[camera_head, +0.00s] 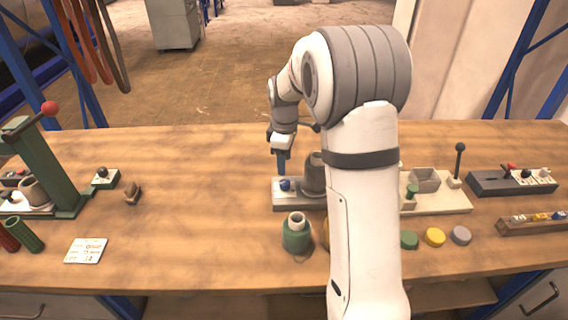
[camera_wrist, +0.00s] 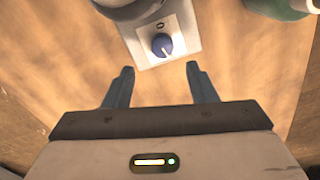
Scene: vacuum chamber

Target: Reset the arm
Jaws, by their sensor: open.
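My gripper (camera_head: 281,162) is at the end of my white arm, over the middle of the wooden table, pointing down. In the wrist view my gripper (camera_wrist: 160,86) shows two blue-grey fingers spread apart with nothing between them. A grey base with a blue knob (camera_head: 285,185) lies just under the fingers in the head view. In the wrist view the blue knob (camera_wrist: 162,44) sits ahead of the fingertips, beside a "0" mark, and the fingers look apart from it. A brown-grey rounded body (camera_head: 314,175) stands on the same base, partly hidden by my arm.
A green jar (camera_head: 297,232) stands in front of the base. A green press with a red ball handle (camera_head: 45,160) is at the left. A beige fixture (camera_head: 440,200), a dark switch box (camera_head: 512,182) and coloured discs (camera_head: 434,237) are at the right. The table's left middle is mostly clear.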

